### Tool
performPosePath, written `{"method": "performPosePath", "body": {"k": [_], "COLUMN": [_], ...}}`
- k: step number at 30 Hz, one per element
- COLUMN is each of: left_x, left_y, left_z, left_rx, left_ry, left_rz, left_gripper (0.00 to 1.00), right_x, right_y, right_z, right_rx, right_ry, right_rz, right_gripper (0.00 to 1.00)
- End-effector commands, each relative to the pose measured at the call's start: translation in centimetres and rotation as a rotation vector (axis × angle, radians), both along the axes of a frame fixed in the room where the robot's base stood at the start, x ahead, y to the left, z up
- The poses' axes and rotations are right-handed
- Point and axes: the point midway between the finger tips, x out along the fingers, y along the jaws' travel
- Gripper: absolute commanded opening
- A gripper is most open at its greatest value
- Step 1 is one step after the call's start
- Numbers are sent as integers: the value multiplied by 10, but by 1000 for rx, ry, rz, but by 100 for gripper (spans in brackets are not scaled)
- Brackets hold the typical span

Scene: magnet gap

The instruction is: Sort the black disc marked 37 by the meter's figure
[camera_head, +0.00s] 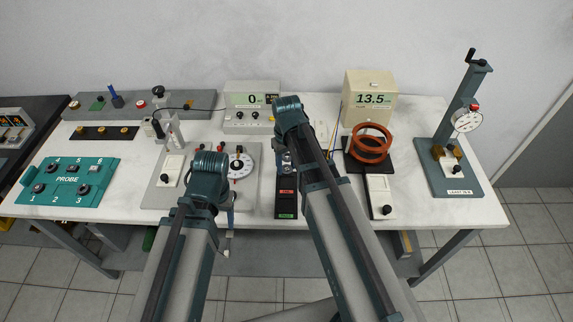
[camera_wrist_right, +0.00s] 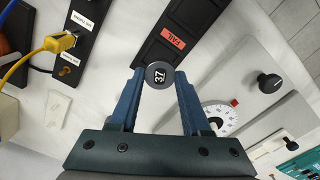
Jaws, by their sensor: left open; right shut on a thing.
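The black disc marked 37 (camera_wrist_right: 160,75) is held between the fingertips of my right gripper (camera_wrist_right: 160,80), its marked face towards the wrist camera. In the head view my right gripper (camera_head: 288,165) is over the back end of the narrow black tray (camera_head: 286,204), and the disc cannot be made out. The tray bears a red label and, nearer the front, a green one; the red label reads FAIL in the wrist view (camera_wrist_right: 173,38). The grey meter (camera_head: 252,99) reads 0; the beige meter (camera_head: 370,98) reads 13.5. My left gripper (camera_head: 229,205) is open at the grey plate's front right, partly hidden by its arm.
Orange coils (camera_head: 370,145) stand right of my right arm. A dial gauge stand (camera_head: 460,140) is at the far right. A grey plate with a white dial (camera_head: 240,165) lies between my arms. A teal PROBE panel (camera_head: 67,182) is at left.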

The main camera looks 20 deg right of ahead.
Motion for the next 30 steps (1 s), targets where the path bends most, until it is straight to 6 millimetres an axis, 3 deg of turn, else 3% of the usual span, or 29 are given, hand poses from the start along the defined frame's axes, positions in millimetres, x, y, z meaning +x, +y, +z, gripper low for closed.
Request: {"method": "performPosePath", "body": {"k": [21, 30], "left_x": [0, 0], "left_y": [0, 0], "left_z": [-50, -53], "left_rx": [0, 0], "left_ry": [0, 0], "left_rz": [0, 0], "left_gripper": [61, 61], "right_x": [0, 0], "right_y": [0, 0], "right_z": [-50, -53], "right_rx": [0, 0], "right_ry": [0, 0], "right_rz": [0, 0], "right_gripper": [0, 0]}}
